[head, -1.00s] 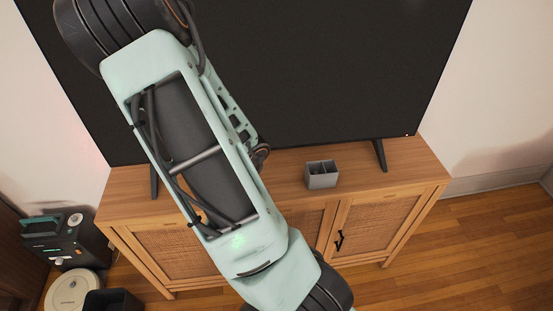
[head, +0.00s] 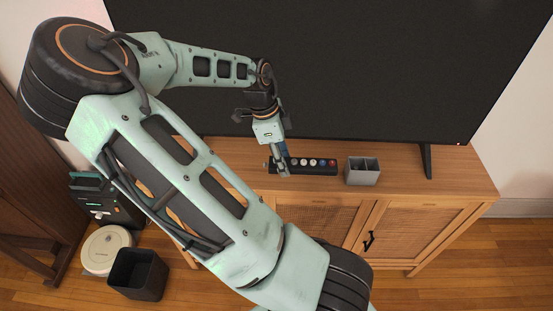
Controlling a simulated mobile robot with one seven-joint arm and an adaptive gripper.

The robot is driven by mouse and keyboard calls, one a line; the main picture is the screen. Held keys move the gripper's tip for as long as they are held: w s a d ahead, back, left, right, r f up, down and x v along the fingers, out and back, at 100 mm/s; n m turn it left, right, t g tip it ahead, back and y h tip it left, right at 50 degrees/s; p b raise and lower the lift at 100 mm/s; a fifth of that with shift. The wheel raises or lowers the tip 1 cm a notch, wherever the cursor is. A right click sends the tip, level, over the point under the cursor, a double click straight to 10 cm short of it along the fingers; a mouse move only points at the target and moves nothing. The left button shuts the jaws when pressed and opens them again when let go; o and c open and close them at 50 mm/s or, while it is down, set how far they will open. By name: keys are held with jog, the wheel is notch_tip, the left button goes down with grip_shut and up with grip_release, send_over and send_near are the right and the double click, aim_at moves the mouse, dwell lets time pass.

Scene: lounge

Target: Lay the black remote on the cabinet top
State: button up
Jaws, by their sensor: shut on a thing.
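The black remote (head: 318,168) shows in the head view as a dark bar with a row of several round, coloured buttons. It lies crosswise over the cabinet top (head: 420,193), in front of the TV. My gripper (head: 281,168) reaches down from above and is shut on the remote near its left end. The fingers hide part of that end. I cannot tell whether the remote touches the wood or is slightly above it.
A grey divided holder (head: 362,172) stands close to the remote's right end. The TV (head: 350,70) stands behind, with a foot (head: 426,162) farther right. Free wood lies between holder and foot. A dark bin (head: 138,275) and a robot vacuum (head: 106,250) are on the floor at left.

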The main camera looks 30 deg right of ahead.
jog(key=w+a+f, duration=0.2)
jog(key=w+f, duration=0.1)
jog(key=w, duration=0.3)
jog(key=p, duration=0.2)
send_over(259, 175)
jog(key=f, duration=0.5)
jog(key=shift+w+a, duration=0.1)
jog(key=shift+a, duration=0.15)
jog(key=shift+w+f, duration=0.2)
jog(key=shift+f, duration=1.65)
jog(key=shift+a, duration=0.1)
jog(key=shift+f, duration=0.1)
jog(key=o, duration=1.1)
